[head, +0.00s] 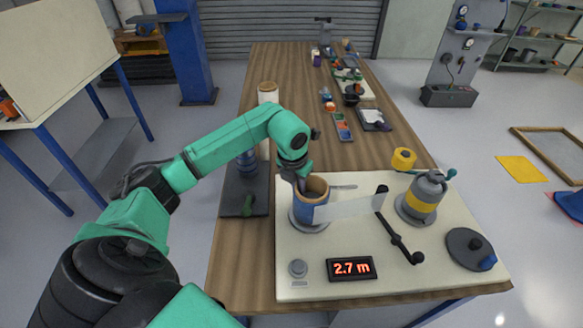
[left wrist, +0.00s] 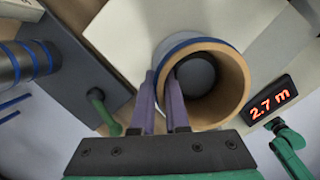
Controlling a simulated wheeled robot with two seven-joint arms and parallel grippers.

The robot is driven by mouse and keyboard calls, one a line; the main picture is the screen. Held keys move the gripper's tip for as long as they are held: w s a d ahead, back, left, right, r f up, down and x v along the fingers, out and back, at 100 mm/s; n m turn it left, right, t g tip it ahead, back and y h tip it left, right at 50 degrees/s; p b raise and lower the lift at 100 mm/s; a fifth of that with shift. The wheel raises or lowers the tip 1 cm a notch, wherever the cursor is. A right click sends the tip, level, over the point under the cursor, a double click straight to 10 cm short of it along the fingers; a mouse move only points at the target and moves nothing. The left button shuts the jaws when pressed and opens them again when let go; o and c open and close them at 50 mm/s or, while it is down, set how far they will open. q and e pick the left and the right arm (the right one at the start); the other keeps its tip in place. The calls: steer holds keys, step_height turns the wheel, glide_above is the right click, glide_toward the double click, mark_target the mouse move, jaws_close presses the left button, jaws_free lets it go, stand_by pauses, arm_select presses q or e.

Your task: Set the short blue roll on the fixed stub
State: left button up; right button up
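The short blue roll (head: 311,207), blue outside with a tan core, stands about upright over a round grey base on the cream board. A pale film strip (head: 348,207) runs right from it. In the left wrist view the roll (left wrist: 235,88) shows end-on, with a dark grey round form inside, likely the fixed stub (left wrist: 196,74); the roll hides most of it. My left gripper (head: 300,183) is at the roll's left rim. Its fingers (left wrist: 164,100) straddle the wall and look closed on it, one outside, one inside. My right gripper is not clearly seen.
On the cream board are a dark crank bar (head: 398,238), a yellow-banded roller (head: 422,196), a black disc (head: 468,250) and a display (head: 351,268) reading 2.7 m.

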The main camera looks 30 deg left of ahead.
arm_select(q)
steer(key=shift+s+d+r+g+b, duration=0.1)
steer(key=shift+r+g+b, duration=0.4)
steer(key=shift+r, duration=0.3)
steer(key=s+r+t+b, duration=0.1)
steer(key=s+r, duration=0.2)
steer(key=r, duration=0.9)
steer(key=shift+s+r, duration=0.15)
steer(key=shift+r, duration=0.15)
arm_select(e)
steer(key=f, duration=0.3)
steer(key=shift+w, duration=0.2)
arm_select(q)
steer(key=shift+a, duration=0.2)
